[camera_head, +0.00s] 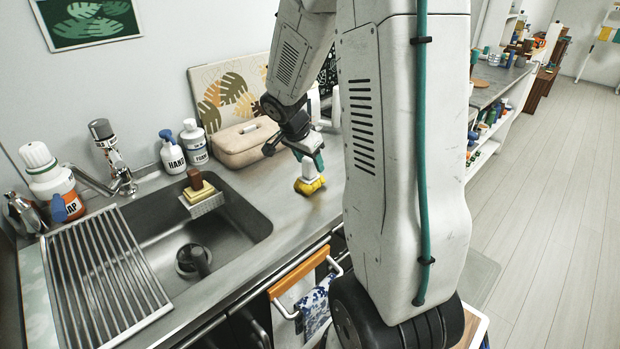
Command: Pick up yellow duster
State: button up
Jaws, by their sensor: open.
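The yellow duster (310,186) is a small, bunched yellow thing on the grey counter, to the right of the sink. My gripper (311,178) points down right at it, with a pale finger reaching to its top. The jaws are open. The fingertips are small here and partly merge with the duster, so I cannot tell whether they touch it or stand around it.
A beige pouch (243,142) lies behind and left of my gripper. The sink (235,222) has a drying rack (105,265) at left and a sponge holder (205,203) on its back rim. Soap bottles (172,153) stand behind. The counter (285,215) in front of the duster is clear.

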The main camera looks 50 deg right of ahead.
jog(key=shift+x, duration=1.4)
jog(key=c, duration=1.1)
jog(key=shift+r, duration=0.15)
jog(key=shift+r, duration=0.55)
notch_tip(320, 180, up, 2)
jog(key=shift+r, duration=0.25)
jog(key=s+a, duration=0.2)
jog(key=a, duration=0.2)
jog(key=s+a, duration=0.3)
jog(key=a, duration=0.2)
jog(key=s+a+r, duration=0.1)
jog(key=s+a, duration=0.2)
jog(key=a, duration=0.1)
jog(key=shift+s+a+r, duration=0.1)
jog(key=shift+a, duration=0.3)
